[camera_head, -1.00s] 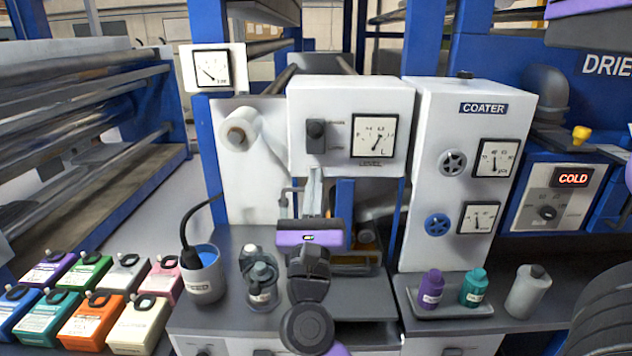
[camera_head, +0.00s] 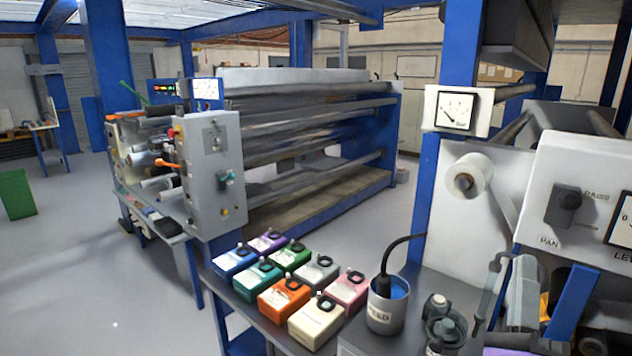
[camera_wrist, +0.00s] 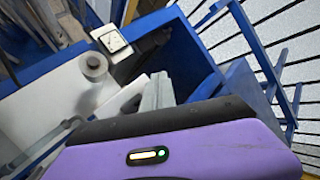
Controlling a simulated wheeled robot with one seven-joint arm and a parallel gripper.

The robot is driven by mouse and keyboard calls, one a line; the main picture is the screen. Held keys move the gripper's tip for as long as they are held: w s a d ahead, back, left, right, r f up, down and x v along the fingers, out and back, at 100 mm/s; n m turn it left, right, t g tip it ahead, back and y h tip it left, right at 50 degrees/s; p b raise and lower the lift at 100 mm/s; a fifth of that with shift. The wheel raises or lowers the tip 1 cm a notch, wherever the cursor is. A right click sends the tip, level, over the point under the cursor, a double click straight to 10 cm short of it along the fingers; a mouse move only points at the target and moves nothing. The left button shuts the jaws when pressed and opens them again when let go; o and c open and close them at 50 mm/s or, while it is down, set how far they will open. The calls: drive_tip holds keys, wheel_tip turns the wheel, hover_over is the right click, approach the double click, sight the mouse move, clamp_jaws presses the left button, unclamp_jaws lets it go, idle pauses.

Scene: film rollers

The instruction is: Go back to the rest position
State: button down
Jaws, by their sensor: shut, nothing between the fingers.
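My gripper (camera_head: 524,265) shows at the lower right of the head view, its grey fingers pointing up in front of the white machine. Its purple body is mostly cut off by the bottom edge. In the wrist view the fingers of my gripper (camera_wrist: 158,85) rise beyond the purple body. They are together and hold nothing. The white machine panel with a film roll (camera_head: 467,182) is to the left of the gripper. The roll also shows in the wrist view (camera_wrist: 93,66).
A cup (camera_head: 388,305) with a black hose and a dark-capped bottle (camera_head: 443,325) stand on the bench, left of my gripper. Several coloured cartons (camera_head: 318,318) stand further left. A roller machine (camera_head: 213,175) and a green bin (camera_head: 15,194) are beyond. The left floor is open.

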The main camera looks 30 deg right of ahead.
drive_tip(key=s+a+f+n+t+y, duration=0.2)
drive_tip(key=a+f+n+y, duration=0.55)
drive_tip(key=n, duration=0.35)
drive_tip(key=s+a+f+n+t+y, duration=0.1)
drive_tip(key=s+a+f+n+y, duration=0.2)
drive_tip(key=a+f+n+y, duration=0.7)
drive_tip(key=s+a+f+n+g+y, duration=0.1)
drive_tip(key=s+a+f+n+g, duration=0.1)
drive_tip(key=s, duration=0.5)
drive_tip(key=s+a+f+n+g+y, duration=0.1)
drive_tip(key=s+a+f+n+g, duration=0.2)
drive_tip(key=s+f+n, duration=0.2)
drive_tip(key=s+n, duration=0.1)
drive_tip(key=n, duration=0.1)
drive_tip(key=shift+s+a+n, duration=0.3)
drive_tip(key=shift+s+a, duration=0.1)
drive_tip(key=shift+f+y, duration=0.1)
drive_tip(key=shift+y, duration=0.15)
